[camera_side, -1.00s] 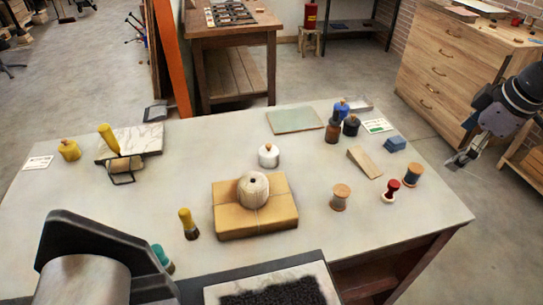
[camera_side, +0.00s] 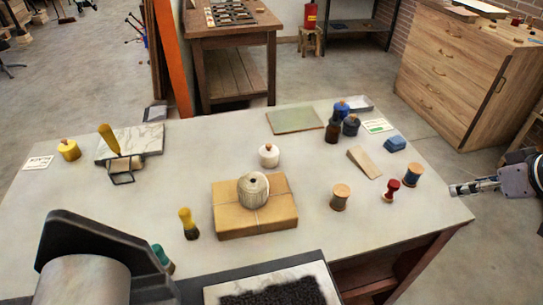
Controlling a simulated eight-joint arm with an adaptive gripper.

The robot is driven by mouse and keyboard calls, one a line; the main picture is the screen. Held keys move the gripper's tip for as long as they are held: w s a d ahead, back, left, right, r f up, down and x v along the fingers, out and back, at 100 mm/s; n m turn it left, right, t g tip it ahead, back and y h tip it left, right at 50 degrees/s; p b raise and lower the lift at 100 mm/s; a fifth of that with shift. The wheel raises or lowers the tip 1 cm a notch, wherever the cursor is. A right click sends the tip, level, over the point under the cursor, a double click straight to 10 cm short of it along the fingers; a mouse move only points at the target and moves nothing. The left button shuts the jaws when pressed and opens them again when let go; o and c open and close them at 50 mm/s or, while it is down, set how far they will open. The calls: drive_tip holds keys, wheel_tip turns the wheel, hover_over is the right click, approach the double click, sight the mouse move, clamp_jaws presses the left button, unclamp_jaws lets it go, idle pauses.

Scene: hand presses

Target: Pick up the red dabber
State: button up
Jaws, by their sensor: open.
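The red dabber (camera_side: 390,189) stands upright near the right side of the table, with a red handle on top and a pale base. My gripper (camera_side: 455,190) is to the right of it, past the table's right edge, with its fingers pointing left toward the dabber. It is open and empty, and there is a clear gap between its fingertips and the dabber.
A wooden wedge (camera_side: 364,162) and a blue block (camera_side: 394,144) lie behind. A wrapped parcel (camera_side: 256,220) with a twine ball (camera_side: 253,188) sits mid-table.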

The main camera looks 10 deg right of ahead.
drive_tip(key=m+g+h, duration=0.3)
drive_tip(key=m+g, duration=0.1)
drive_tip(key=m, duration=0.5)
approach(394, 186)
wheel_tip(394, 186, down, 2)
drive_tip(key=x, duration=0.5)
drive_tip(key=shift+w+a+f, duration=0.15)
drive_tip(key=shift+w+f, duration=0.15)
drive_tip(key=shift+w, duration=0.15)
drive_tip(key=shift+d+x, duration=0.2)
drive_tip(key=shift+x, duration=1.15)
drive_tip(key=shift+d+x, duration=0.25)
drive_tip(key=shift+x, duration=1.1)
drive_tip(key=shift+s+r, duration=0.1)
clamp_jaws()
